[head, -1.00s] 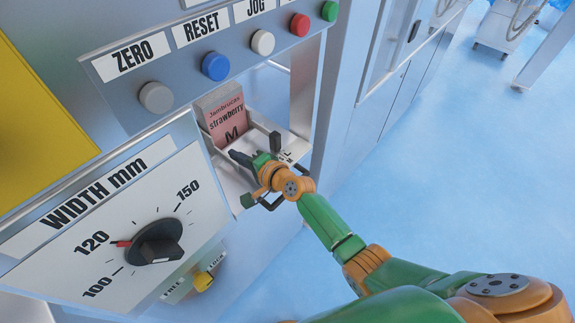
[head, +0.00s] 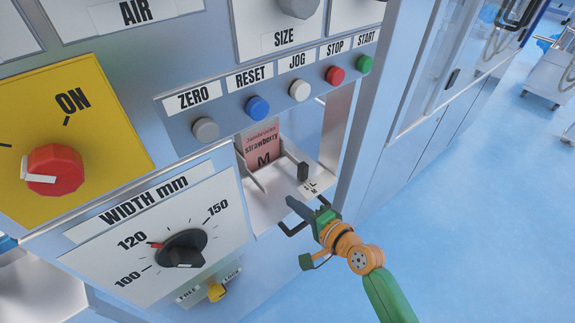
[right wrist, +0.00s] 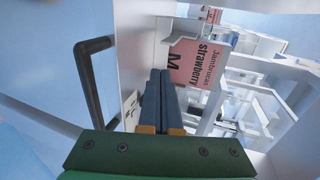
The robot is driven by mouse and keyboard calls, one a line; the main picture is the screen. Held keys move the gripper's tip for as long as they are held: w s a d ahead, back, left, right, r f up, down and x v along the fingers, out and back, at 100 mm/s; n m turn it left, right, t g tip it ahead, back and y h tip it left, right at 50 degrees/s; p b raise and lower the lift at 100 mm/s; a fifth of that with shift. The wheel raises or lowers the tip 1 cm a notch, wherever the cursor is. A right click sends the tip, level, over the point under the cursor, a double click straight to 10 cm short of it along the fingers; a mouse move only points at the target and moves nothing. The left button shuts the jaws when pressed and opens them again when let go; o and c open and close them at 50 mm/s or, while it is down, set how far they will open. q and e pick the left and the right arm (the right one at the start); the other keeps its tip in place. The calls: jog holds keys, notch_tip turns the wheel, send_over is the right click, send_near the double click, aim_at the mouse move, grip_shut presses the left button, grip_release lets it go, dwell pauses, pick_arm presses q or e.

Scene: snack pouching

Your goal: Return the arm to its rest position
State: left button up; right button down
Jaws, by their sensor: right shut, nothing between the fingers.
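My right gripper (head: 296,207) is shut and empty. It is in front of the machine's pouch slot, a little outside and below the tray lip. In the right wrist view its two dark fingers (right wrist: 159,95) lie side by side, pointing toward the slot. A pink pouch (head: 263,147) marked "strawberry M" stands upright in the slot, apart from the gripper; it also shows in the right wrist view (right wrist: 204,62). A small dark lever or slider (head: 303,171) stands on the slot tray (head: 270,207). My left gripper is not in view.
A black bar handle (right wrist: 95,80) is close to the left of the fingers in the wrist view. The panel has several buttons, a width dial (head: 181,249) near 120, a red knob (head: 54,170) on a yellow plate and a yellow FREE/LOCK knob (head: 217,292). Open floor lies to the right.

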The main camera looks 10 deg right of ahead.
aim_at(294, 233)
jog(key=s+n, duration=0.1)
jog(key=s+f+n+g, duration=0.1)
jog(key=s+f+n, duration=0.1)
jog(key=shift+s+a+g, duration=0.15)
jog(key=shift+a+g, duration=0.1)
jog(key=shift+g, duration=0.15)
jog(key=s+d+f+n+g+h, duration=0.35)
jog(key=s+d+n, duration=0.2)
jog(key=s, duration=0.35)
jog(key=s+d+f+n+g+h, duration=0.2)
jog(key=s+d+n+g+h, duration=0.3)
jog(key=s, duration=0.5)
notch_tip(294, 233, down, 10)
jog(key=r, duration=0.1)
jog(key=s+d+f+g+p, duration=0.1)
jog(key=s+d+f+p, duration=0.1)
jog(key=s+f, duration=1.2)
jog(key=shift+d+f+y, duration=0.25)
jog(key=shift+f+y, duration=0.1)
jog(key=shift+f, duration=0.15)
jog(key=shift+s+n, duration=0.1)
jog(key=shift+n, duration=0.15)
